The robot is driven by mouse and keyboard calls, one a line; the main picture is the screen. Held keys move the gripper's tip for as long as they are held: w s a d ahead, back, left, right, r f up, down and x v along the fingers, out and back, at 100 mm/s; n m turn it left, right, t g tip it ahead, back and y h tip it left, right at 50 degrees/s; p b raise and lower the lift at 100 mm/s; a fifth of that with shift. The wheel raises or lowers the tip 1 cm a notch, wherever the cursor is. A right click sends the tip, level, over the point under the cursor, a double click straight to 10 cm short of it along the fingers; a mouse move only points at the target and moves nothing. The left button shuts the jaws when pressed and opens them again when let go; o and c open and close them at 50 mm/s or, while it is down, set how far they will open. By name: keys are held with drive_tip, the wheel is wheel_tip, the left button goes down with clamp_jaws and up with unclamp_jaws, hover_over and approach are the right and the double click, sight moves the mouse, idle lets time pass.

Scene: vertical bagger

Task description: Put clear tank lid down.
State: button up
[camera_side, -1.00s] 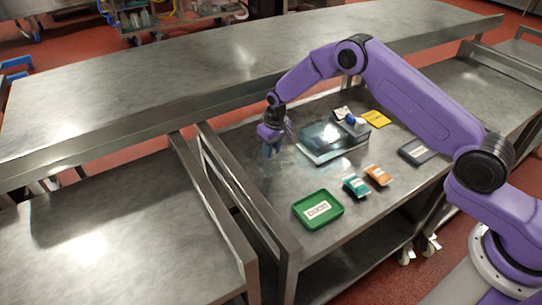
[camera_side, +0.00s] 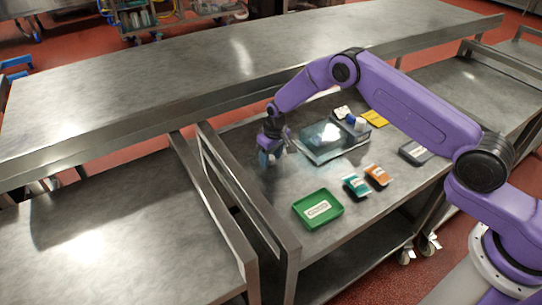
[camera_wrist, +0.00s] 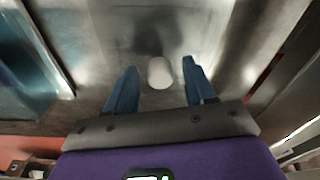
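My gripper (camera_side: 268,162) is low over the steel table, left of the glassy teal tank (camera_side: 328,142). In the wrist view my gripper (camera_wrist: 160,85) has its two blue fingers apart. A white round knob (camera_wrist: 160,72) lies between them with a gap on each side. The knob appears to belong to the clear lid, whose sheet is nearly invisible against the steel; only faint pale traces show around the fingers in the side view. I cannot make out its edges or whether it lies flat. The tank's edge (camera_wrist: 48,50) shows at the left of the wrist view.
A green tray (camera_side: 318,209) lies in front, with teal (camera_side: 356,186) and orange (camera_side: 377,176) packets to its right. A dark case (camera_side: 415,153) and a yellow item (camera_side: 374,118) lie farther off. A raised steel rail (camera_side: 235,185) borders the table on the left.

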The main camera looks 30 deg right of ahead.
sight(274, 166)
drive_tip(key=shift+r, duration=0.1)
wheel_tip(274, 166, up, 12)
drive_tip(key=s, duration=0.1)
drive_tip(key=shift+s+d, duration=0.2)
idle(0.3)
drive_tip(key=shift+r, duration=0.1)
drive_tip(key=s+a+r+n, duration=0.25)
drive_tip(key=s+r, duration=0.35)
drive_tip(key=s, duration=0.4)
drive_tip(key=s+a+r+n, duration=0.1)
drive_tip(key=s+r+n, duration=0.2)
drive_tip(key=s+r, duration=0.5)
drive_tip(key=s+d+n, duration=0.1)
drive_tip(key=s+d, duration=0.3)
drive_tip(key=s, duration=0.5)
drive_tip(key=s+d+n, duration=0.2)
drive_tip(key=s+d, duration=0.2)
drive_tip(key=s, duration=0.4)
drive_tip(key=s+d+n+g, duration=0.1)
drive_tip(key=s+d, duration=0.2)
drive_tip(key=s, duration=0.6)
drive_tip(key=shift+s+d+r+n, duration=0.3)
drive_tip(key=shift+d+r+n, duration=0.05)
drive_tip(key=shift+d+r, duration=0.1)
